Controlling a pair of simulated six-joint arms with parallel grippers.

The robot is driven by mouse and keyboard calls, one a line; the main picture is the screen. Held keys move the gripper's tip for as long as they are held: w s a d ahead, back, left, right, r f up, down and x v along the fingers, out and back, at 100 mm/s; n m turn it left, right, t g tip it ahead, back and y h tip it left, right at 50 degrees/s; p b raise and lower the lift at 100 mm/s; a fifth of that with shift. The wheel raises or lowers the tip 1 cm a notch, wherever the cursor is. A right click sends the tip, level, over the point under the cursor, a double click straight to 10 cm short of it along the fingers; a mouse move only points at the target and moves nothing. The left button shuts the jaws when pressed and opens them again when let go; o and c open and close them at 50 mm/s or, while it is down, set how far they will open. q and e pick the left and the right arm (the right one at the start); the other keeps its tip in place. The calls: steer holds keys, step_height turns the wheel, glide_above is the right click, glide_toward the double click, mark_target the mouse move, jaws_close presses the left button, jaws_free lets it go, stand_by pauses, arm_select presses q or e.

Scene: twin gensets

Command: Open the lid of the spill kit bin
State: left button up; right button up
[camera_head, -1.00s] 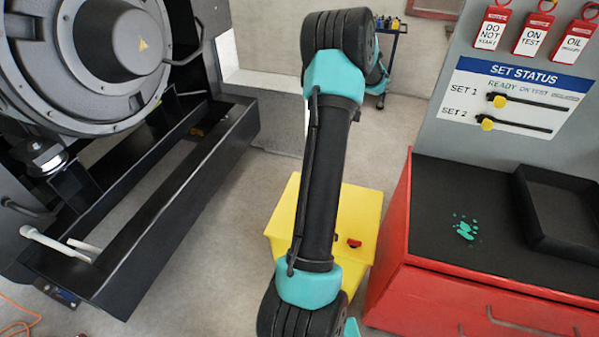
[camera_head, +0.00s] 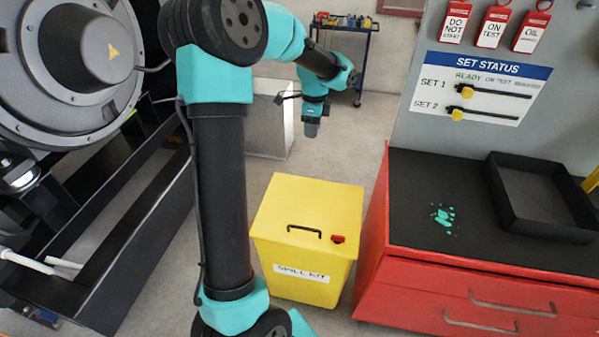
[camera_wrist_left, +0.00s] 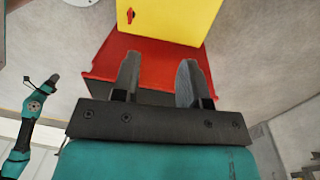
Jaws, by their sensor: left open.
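The yellow spill kit bin (camera_head: 306,240) stands on the floor between the black genset frame and the red cabinet. Its lid (camera_head: 320,205) is closed, with a black handle (camera_head: 304,231) and a small red catch (camera_head: 338,239) near the front edge. My left gripper (camera_head: 311,130) is beyond the bin and above the floor, clear of the lid. In the left wrist view the gripper (camera_wrist_left: 160,78) has its fingers apart with nothing between them. A yellow surface with a red catch (camera_wrist_left: 131,15), apparently the bin, shows past the fingertips. My right gripper is not seen.
The red cabinet (camera_head: 440,285) stands close to the right of the bin, with a black tray (camera_head: 540,205) on top. The black genset frame (camera_head: 120,235) is at the left. A tool trolley (camera_head: 343,45) stands at the back. Open floor lies behind the bin.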

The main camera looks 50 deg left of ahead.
arm_select(q)
steer(key=shift+f, duration=0.1)
step_height(320, 180, down, 17)
steer(key=s, duration=0.1)
steer(key=shift+d, duration=0.45)
steer(key=shift+s, duration=0.1)
steer(key=shift+c, duration=0.2)
jaws_close()
stand_by(0.3)
stand_by(0.9)
steer(key=shift+o, duration=0.2)
jaws_free()
